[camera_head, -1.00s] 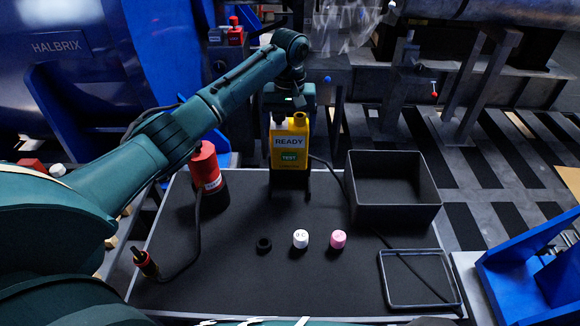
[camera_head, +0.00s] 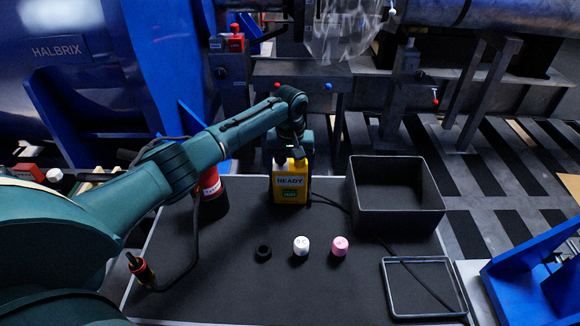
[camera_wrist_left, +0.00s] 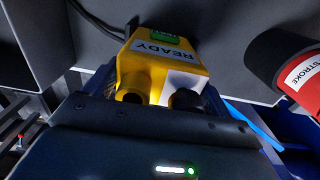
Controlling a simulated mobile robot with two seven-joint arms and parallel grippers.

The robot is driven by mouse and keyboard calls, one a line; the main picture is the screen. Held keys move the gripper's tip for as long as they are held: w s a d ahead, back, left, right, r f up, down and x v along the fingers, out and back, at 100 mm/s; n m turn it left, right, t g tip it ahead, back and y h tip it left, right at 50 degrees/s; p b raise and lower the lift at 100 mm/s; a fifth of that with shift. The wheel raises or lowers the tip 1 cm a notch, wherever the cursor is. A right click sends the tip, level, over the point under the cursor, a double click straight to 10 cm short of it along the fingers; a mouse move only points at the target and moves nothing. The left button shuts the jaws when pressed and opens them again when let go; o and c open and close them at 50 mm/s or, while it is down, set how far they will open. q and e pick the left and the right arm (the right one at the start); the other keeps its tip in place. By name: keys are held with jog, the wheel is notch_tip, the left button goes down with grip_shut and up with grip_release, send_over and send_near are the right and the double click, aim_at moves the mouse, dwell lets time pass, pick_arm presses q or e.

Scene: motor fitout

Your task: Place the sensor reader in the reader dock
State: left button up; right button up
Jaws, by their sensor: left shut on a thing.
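The yellow sensor reader (camera_head: 290,188), with a "READY" screen and a green panel, is upright at the back of the black work surface. My left gripper (camera_head: 292,157) is shut on its upper part from above. In the left wrist view the reader (camera_wrist_left: 160,65) sits between the fingers of my left gripper (camera_wrist_left: 158,105). I cannot tell whether its base touches the surface. The reader dock is not clearly identifiable; a dark upright shape seen earlier under the reader is now mostly hidden by it. My right gripper is not in view.
A red and black cylinder (camera_head: 210,190) stands close left of the reader, with a cable and plug (camera_head: 141,270). A dark bin (camera_head: 397,215) and a shallow rimmed tray (camera_head: 388,285) are at right. A black ring (camera_head: 263,253), white cap (camera_head: 301,245) and pink cap (camera_head: 340,246) lie in front.

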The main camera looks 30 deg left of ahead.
pick_arm(q)
jog(key=o, duration=1.2)
jog(key=shift+f, duration=0.15)
jog(key=shift+c, duration=0.2)
jog(key=o, duration=0.4)
jog(key=shift+c, duration=0.2)
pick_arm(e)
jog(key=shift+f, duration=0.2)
pick_arm(q)
notch_tip(320, 180, up, 12)
jog(key=p, duration=0.2)
jog(key=shift+r, duration=0.2)
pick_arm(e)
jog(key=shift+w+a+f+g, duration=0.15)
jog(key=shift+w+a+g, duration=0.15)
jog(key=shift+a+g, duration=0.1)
